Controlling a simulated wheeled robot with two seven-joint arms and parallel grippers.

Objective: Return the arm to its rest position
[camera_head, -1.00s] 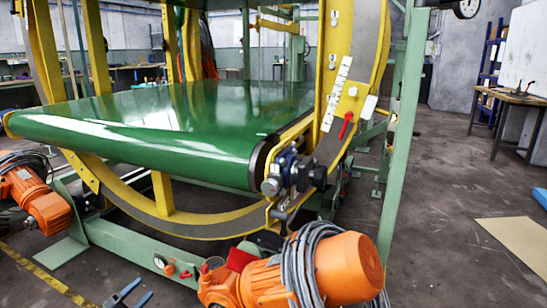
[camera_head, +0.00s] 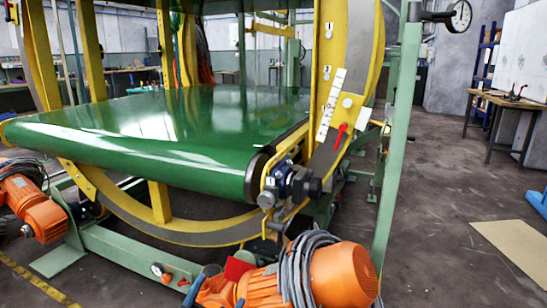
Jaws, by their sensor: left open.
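The ring inverter fills the view, with a green belt bed (camera_head: 150,135) and yellow ring frames (camera_head: 200,230). My right gripper is not in view.
Another orange motor (camera_head: 40,215) is at the left. A red handle (camera_head: 340,137) is on the ring. A wooden table (camera_head: 505,100) stands far right. Dark floor is open at right.

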